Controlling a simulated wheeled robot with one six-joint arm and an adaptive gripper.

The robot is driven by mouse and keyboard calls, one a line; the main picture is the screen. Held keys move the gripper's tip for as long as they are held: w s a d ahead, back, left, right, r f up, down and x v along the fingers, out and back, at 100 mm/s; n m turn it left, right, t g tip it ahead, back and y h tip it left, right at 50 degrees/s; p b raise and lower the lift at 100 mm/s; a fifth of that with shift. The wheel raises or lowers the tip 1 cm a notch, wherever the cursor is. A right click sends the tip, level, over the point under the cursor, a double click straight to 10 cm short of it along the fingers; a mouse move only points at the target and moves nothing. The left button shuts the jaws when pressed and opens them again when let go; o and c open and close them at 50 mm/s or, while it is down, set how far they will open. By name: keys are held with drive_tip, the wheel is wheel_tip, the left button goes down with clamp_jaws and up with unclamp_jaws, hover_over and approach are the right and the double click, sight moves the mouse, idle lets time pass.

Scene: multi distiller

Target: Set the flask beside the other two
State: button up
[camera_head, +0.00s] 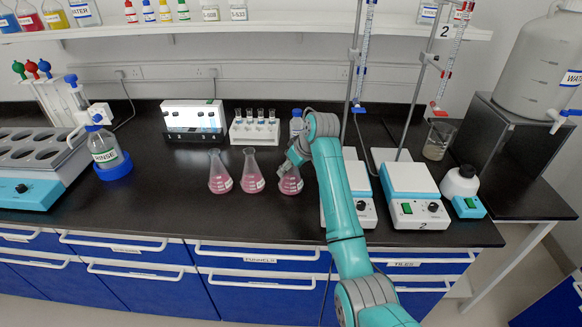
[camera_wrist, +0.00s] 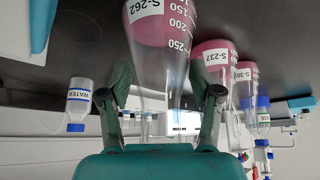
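Three conical flasks with pink liquid stand upright in a row on the black bench: the left flask (camera_head: 220,176), the middle flask (camera_head: 252,174) and the right flask (camera_head: 290,184). My gripper (camera_head: 290,163) is at the neck of the right flask, partly hiding it. In the wrist view this flask, labelled S-262 (camera_wrist: 165,65), is between my fingers (camera_wrist: 160,85), with gaps beside its neck, so they look open around it. The flask labelled S-237 (camera_wrist: 213,68) and another pink flask (camera_wrist: 246,80) appear behind it.
Behind the flasks are a rack of vials (camera_head: 254,132) and a lit white box (camera_head: 193,118). Hotplates with stands, one of them a white hotplate (camera_head: 412,182), are to the right. Bench in front of the flasks is clear.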

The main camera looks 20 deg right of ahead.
drive_tip(key=shift+o, duration=0.6)
drive_tip(key=shift+r, duration=0.15)
drive_tip(key=v, duration=1.2)
